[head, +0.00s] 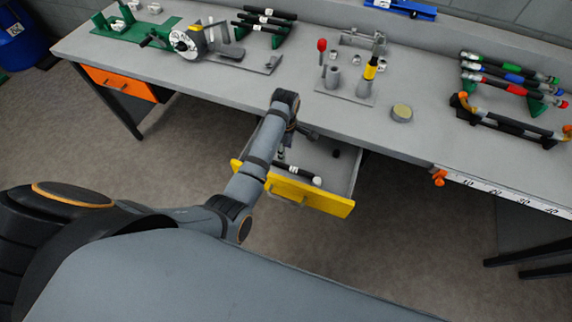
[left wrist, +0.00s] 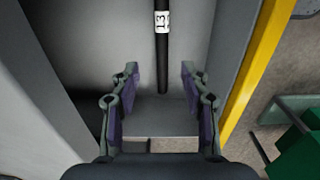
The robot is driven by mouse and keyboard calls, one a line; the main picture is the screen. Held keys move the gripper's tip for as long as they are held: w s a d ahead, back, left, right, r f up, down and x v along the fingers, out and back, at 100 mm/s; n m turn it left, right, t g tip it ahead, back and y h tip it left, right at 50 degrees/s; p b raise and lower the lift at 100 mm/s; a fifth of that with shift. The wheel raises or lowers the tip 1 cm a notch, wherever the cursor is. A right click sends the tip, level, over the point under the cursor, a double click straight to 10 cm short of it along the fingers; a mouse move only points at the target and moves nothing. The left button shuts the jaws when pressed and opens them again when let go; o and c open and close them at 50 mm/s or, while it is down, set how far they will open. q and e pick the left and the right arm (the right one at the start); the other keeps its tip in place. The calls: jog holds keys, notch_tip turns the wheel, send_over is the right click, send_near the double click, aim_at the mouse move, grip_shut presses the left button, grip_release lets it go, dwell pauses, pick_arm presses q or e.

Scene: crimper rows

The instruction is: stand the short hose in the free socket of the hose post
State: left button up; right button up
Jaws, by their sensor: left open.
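A short black hose (left wrist: 162,60) with a white label reading 13 lies in the open drawer (head: 310,194). The hose also shows in the head view (head: 298,173), partly behind my arm. My left gripper (head: 303,132) is over the drawer. In the left wrist view its open fingers (left wrist: 161,85) are on either side of the hose's near end, with gaps on both sides. I cannot tell for sure whether this is the hose post.
The yellow drawer front and its grey walls border my left gripper closely. A red-topped pin (head: 322,47) and a round tin (head: 402,112) stand on the bench. Racks of black hoses (head: 267,20) and coloured-band hoses (head: 510,72) stand at the back.

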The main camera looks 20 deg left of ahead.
aim_at(285, 165)
pick_arm(q)
notch_tip(285, 165, down, 3)
jog(key=shift+f, duration=0.2)
jog(key=shift+w+f, duration=0.1)
jog(key=shift+f, duration=0.55)
jog(key=f, duration=0.4)
jog(key=shift+s, duration=0.25)
jog(key=shift+a+f, duration=0.1)
jog(key=shift+f, duration=0.3)
grip_shut()
pick_arm(e)
jog(key=shift+a+f, duration=0.1)
jog(key=shift+f, duration=0.2)
